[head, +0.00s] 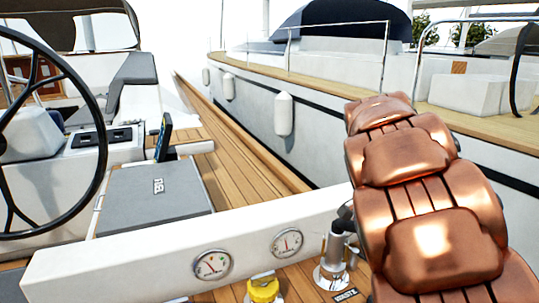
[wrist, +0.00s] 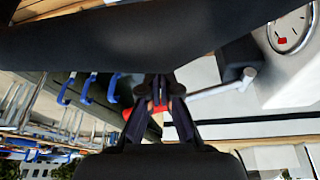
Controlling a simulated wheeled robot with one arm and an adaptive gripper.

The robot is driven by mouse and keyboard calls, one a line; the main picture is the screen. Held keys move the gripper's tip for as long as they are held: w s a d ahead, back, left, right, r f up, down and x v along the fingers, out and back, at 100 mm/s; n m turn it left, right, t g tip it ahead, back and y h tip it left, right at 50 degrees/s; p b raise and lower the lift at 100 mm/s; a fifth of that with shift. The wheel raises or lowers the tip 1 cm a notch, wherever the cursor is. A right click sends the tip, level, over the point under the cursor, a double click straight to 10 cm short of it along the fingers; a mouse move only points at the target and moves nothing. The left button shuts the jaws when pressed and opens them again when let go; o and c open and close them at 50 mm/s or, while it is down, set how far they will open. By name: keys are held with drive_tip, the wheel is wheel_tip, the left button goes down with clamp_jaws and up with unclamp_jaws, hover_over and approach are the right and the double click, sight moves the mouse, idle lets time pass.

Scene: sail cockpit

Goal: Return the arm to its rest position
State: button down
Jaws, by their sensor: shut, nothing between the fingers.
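My gripper (wrist: 158,100) shows in the wrist view at the lower middle, its two dark fingers drawn together with nothing held between them. A red patch shows just behind the fingertips; I cannot tell what it belongs to. The gripper is not in the head view. There, my copper-coloured arm (head: 420,160) rises at the right and covers part of the scene behind it. The rest position itself is not marked in either view.
A white panel (head: 120,272) with two gauges (head: 213,264) crosses in front, beside a yellow cap (head: 263,288) and a chrome fitting (head: 330,272). A steering wheel (head: 103,125) stands left. A lever (wrist: 222,86) and blue-ended hooks (wrist: 88,88) flank the gripper in the wrist view.

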drive_tip(key=s+a+f+n+g+y, duration=0.1)
drive_tip(key=s+a+f+n, duration=0.35)
drive_tip(key=s, duration=0.55)
drive_tip(key=s+a+f+n+g+y, duration=0.1)
drive_tip(key=s+a+f+n, duration=0.4)
drive_tip(key=s, duration=0.5)
drive_tip(key=s+a+f+n+g+y, duration=0.1)
drive_tip(key=s+a+f+n+y, duration=0.15)
drive_tip(key=s+n, duration=0.55)
wheel_tip(320, 180, up, 18)
drive_tip(key=s+m+t+p, duration=0.1)
drive_tip(key=s+p, duration=0.1)
drive_tip(key=p, duration=1.5)
drive_tip(key=shift+a+h, duration=0.4)
drive_tip(key=shift+h, duration=0.05)
drive_tip(key=shift+w+f+m, duration=0.1)
drive_tip(key=shift+w+m, duration=0.05)
drive_tip(key=shift+m, duration=0.1)
